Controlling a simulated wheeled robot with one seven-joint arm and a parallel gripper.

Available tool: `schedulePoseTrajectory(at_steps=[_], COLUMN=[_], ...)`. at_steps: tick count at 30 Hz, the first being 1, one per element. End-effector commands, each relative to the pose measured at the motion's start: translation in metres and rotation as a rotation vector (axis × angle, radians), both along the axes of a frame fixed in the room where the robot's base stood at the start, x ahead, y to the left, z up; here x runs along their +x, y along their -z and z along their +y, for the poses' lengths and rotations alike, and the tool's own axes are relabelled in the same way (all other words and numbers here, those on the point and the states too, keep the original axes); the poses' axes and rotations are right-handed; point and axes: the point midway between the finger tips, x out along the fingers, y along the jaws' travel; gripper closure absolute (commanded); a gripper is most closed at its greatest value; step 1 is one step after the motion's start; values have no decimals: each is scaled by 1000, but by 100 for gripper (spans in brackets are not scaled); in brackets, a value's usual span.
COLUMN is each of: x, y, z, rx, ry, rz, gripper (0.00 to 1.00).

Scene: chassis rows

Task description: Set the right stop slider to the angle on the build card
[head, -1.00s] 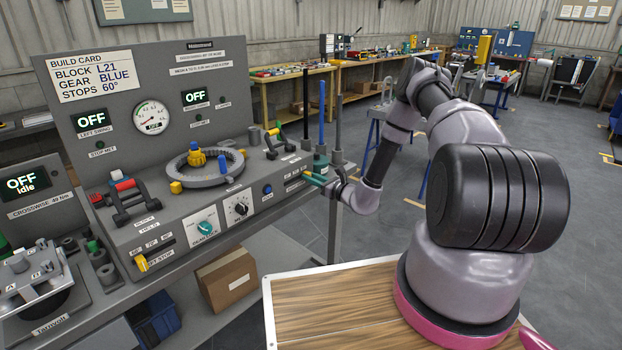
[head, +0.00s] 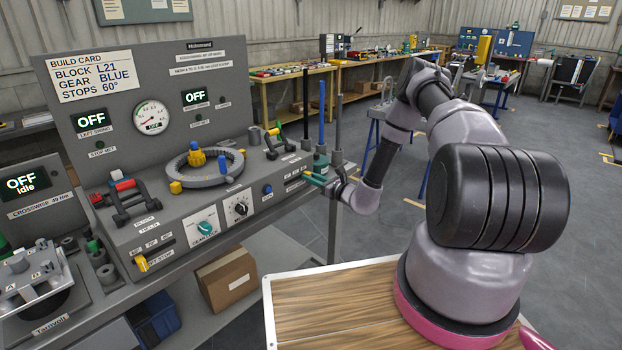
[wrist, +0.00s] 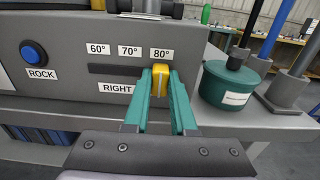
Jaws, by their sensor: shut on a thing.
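The build card (head: 95,76) reads block L21, gear blue, stops 60°. In the wrist view the right stop slider's yellow knob (wrist: 160,80) sits at the right end of its dark slot (wrist: 115,70), just under the 80° label (wrist: 161,55). The 60° label (wrist: 97,49) and 70° label (wrist: 130,52) are to its left. My gripper (wrist: 160,88) has its teal fingers on both sides of the knob and is shut on it. In the head view my gripper (head: 318,180) is at the panel's right end, and the knob is hidden there.
A teal round pot (wrist: 235,85) and upright rods on a grey base (wrist: 285,92) stand close right of my gripper. The blue rock button (wrist: 33,52) is at the left. The left stop slider's yellow knob (head: 141,263) is at the panel's far left.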

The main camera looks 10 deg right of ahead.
Motion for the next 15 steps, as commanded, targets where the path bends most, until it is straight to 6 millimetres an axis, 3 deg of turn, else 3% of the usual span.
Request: schedulePoseTrajectory(at_steps=[7,15], x=[-3,-37], y=[0,1], z=[3,50], rx=[1,4], ry=[0,-3], rz=[2,5], gripper=[100,100])
